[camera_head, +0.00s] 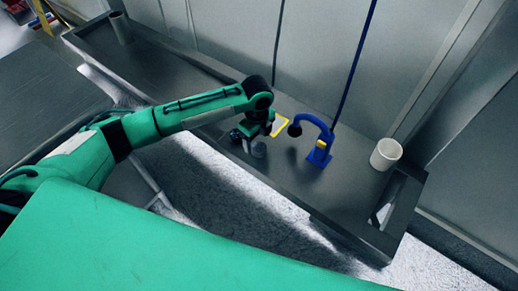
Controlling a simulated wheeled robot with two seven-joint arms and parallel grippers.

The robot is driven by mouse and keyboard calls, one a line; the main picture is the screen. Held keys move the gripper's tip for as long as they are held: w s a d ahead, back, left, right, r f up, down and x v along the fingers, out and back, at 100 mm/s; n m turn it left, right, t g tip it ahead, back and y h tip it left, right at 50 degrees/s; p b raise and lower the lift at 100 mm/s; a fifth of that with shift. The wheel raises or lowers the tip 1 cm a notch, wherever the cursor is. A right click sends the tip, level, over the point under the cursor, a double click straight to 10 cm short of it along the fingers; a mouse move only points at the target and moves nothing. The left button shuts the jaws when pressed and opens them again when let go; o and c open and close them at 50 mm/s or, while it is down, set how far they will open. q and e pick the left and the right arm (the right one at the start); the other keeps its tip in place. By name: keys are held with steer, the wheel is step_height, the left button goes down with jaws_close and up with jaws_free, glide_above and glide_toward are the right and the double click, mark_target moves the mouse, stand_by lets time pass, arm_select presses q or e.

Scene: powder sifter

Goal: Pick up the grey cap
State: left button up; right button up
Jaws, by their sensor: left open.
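My left gripper (247,143) points down over the dark grey table, close to its front edge, with its jaws open. A small rounded grey piece (259,150) shows at the gripper's right fingertip. It may be the grey cap, but it is too small and too close to the fingers to tell it from a fingertip. I cannot tell whether the gripper touches it. My right gripper is not in view.
A blue hooked stand (319,155) with a yellow part stands right of the gripper. A yellow piece (281,124) lies behind the gripper. A white cup (386,154) is at the table's right end, a grey cylinder (120,28) at its far left. The table (185,72) between is clear.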

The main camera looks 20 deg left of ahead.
mark_target(259, 147)
arm_select(q)
steer(key=shift+w+d+f, duration=0.1)
steer(key=shift+w+f, duration=0.05)
steer(key=shift+f, duration=1.2)
steer(key=shift+w+d+f, duration=0.1)
steer(key=shift+w+f, duration=0.05)
steer(key=shift+f, duration=1.2)
steer(key=c, duration=1)
steer(key=shift+c, duration=0.3)
steer(key=shift+r, duration=0.15)
